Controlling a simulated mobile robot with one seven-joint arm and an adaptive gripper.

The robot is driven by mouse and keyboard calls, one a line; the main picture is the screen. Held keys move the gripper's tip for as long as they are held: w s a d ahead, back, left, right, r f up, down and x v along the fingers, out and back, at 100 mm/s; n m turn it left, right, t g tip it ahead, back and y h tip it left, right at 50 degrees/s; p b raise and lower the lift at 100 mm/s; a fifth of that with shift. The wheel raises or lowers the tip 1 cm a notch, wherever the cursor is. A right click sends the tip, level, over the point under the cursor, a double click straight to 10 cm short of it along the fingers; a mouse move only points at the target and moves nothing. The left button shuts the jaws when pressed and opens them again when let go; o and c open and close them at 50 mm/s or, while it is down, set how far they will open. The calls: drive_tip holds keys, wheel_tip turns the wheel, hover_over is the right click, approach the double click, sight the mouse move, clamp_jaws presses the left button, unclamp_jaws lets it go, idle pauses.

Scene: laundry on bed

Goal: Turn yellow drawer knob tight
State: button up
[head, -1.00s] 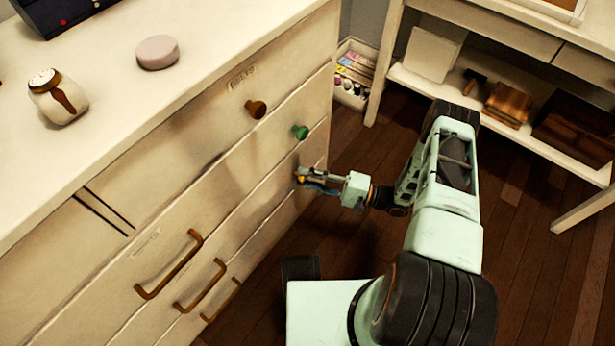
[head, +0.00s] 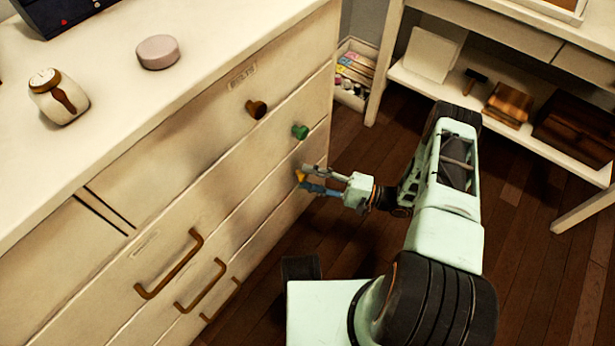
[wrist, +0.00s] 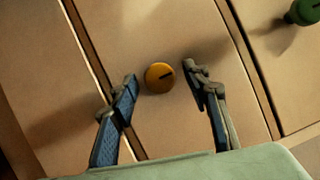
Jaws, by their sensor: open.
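The yellow knob (wrist: 159,77) is round with a dark slot mark and sits on a cream drawer front. In the wrist view it lies between the two fingertips of my gripper (wrist: 163,88), slightly ahead of them, with gaps on both sides. The fingers are spread open and hold nothing. In the head view my gripper (head: 304,178) is at the dresser's right end, and the yellow knob (head: 300,175) shows partly between the fingers. The green knob (head: 300,132) is on the drawer above; it also shows in the wrist view (wrist: 303,11).
A brown knob (head: 256,109) is on the top drawer. Brown bar handles (head: 170,264) are on the dresser's left part. A jar (head: 58,97) and a pink round object (head: 157,52) stand on top. A white shelf unit (head: 430,88) is at the right. Wood floor between is open.

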drive_tip(key=v, duration=1.1)
drive_tip(key=shift+d, duration=0.1)
